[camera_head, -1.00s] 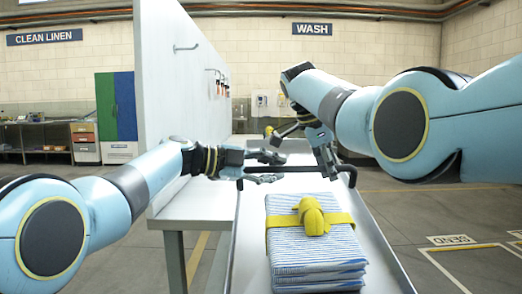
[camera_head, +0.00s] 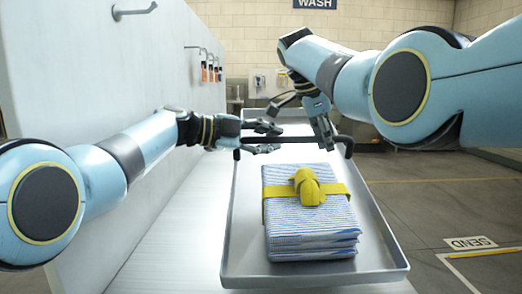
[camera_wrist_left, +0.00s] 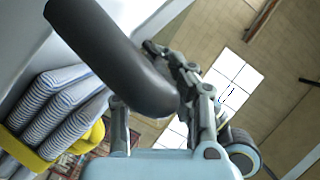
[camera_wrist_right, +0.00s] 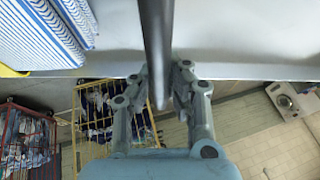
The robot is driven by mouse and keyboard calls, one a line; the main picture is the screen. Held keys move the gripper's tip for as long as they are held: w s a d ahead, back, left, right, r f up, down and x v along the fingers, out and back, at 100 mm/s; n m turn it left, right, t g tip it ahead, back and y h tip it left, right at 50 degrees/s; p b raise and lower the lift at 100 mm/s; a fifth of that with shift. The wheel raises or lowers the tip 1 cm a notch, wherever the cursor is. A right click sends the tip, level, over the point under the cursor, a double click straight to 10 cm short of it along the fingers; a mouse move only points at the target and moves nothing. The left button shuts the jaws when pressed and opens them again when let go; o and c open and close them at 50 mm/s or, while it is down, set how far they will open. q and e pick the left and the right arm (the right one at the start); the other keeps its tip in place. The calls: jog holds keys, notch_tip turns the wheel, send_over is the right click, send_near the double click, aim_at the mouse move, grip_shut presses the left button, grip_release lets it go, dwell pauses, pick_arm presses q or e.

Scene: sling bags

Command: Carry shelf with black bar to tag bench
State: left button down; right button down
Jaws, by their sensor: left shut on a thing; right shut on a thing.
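The shelf (camera_head: 385,262) is a grey metal tray with a raised rim, and it bears a stack of blue-striped folded linen (camera_head: 310,232) tied with a yellow band. Its black bar (camera_head: 290,140) runs across the tray behind the stack. My left gripper (camera_head: 272,137) is shut on the bar near its left end; the bar also shows large in the left wrist view (camera_wrist_left: 115,55). My right gripper (camera_head: 328,142) is shut on the bar toward its right end, and the bar passes between its fingers in the right wrist view (camera_wrist_right: 156,45).
A pale upright panel (camera_head: 80,110) with hooks and hanging tags (camera_head: 210,72) stands at the left. A long pale bench surface (camera_head: 165,240) lies between it and the tray. Open floor (camera_head: 440,205) with a SEND marking is at the right.

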pick_arm(q)
jog(key=shift+w+r, duration=0.15)
jog(key=shift+w, duration=0.25)
pick_arm(e)
jog(key=shift+w+r, duration=0.3)
jog(key=shift+w, duration=0.15)
pick_arm(q)
jog(key=shift+s+r, duration=0.1)
pick_arm(e)
jog(key=shift+s, duration=0.1)
